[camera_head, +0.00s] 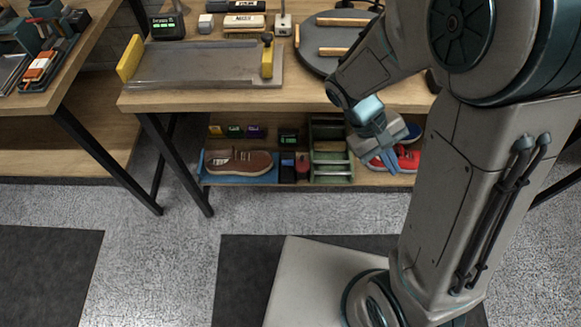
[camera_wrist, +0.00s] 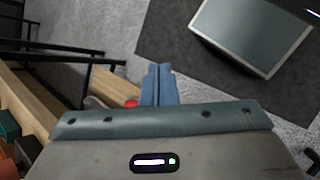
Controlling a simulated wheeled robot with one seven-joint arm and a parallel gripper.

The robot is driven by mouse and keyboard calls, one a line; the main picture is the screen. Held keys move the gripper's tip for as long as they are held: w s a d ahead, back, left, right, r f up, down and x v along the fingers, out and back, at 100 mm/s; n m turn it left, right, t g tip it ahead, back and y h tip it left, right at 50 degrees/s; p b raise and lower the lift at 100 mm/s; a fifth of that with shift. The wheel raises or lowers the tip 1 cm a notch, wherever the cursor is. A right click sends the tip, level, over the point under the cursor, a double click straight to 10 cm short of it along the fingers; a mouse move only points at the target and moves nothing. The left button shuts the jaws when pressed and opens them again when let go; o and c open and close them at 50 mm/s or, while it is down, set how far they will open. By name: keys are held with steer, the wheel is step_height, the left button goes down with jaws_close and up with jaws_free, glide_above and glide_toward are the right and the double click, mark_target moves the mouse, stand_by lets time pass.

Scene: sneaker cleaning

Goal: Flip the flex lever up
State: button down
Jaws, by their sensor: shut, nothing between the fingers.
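My gripper (camera_head: 388,166) hangs in front of the workbench's front edge, pointing down, with its blue fingers together and nothing between them. The fingers also show closed in the wrist view (camera_wrist: 158,85), over the floor beside the bench. No part is clearly marked as the flex lever. A grey metal fixture (camera_head: 200,66) lies on the bench top, left of my gripper. It has a yellow block (camera_head: 130,58) at its left end and a yellow upright piece with a dark knob (camera_head: 267,57) at its right end. My gripper is well apart from both.
A round dark board with wooden bars (camera_head: 311,44) sits right of the fixture. The lower shelf holds a brown shoe (camera_head: 238,162), a green rack (camera_head: 331,150) and a red shoe (camera_head: 408,160). Another bench (camera_head: 65,80) stands left. Floor in front is open.

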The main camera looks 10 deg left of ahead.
steer(key=w+a+f+n+t+h+b, duration=0.3)
steer(key=a+f+n+t+h+b, duration=0.25)
steer(key=f, duration=0.65)
steer(key=w+a+f+n+t+h+b, duration=0.2)
steer(key=a+f+n+t+b, duration=0.2)
steer(key=a+f+n+t, duration=0.55)
steer(key=s+a+f+n+t+y+b, duration=0.2)
steer(key=a+f+n+t+y+b, duration=0.1)
steer(key=f+n+y, duration=0.5)
steer(key=s+a+f+n+t+y+b, duration=0.2)
steer(key=a+f+n+t+y+b, duration=0.2)
steer(key=f+n+y, duration=0.5)
step_height(320, 180, down, 7)
steer(key=a+t+y, duration=0.1)
steer(key=y, duration=0.2)
steer(key=shift+a+t, duration=0.25)
steer(key=shift+t, duration=0.15)
steer(key=b, duration=0.4)
glide_toward(288, 161)
steer(key=w+a, duration=0.1)
steer(key=w, duration=0.4)
steer(key=shift+w+a+r, duration=0.1)
steer(key=shift+w+r, duration=0.1)
steer(key=shift+r, duration=0.25)
steer(key=shift+r+p, duration=0.1)
steer(key=shift+p, duration=0.35)
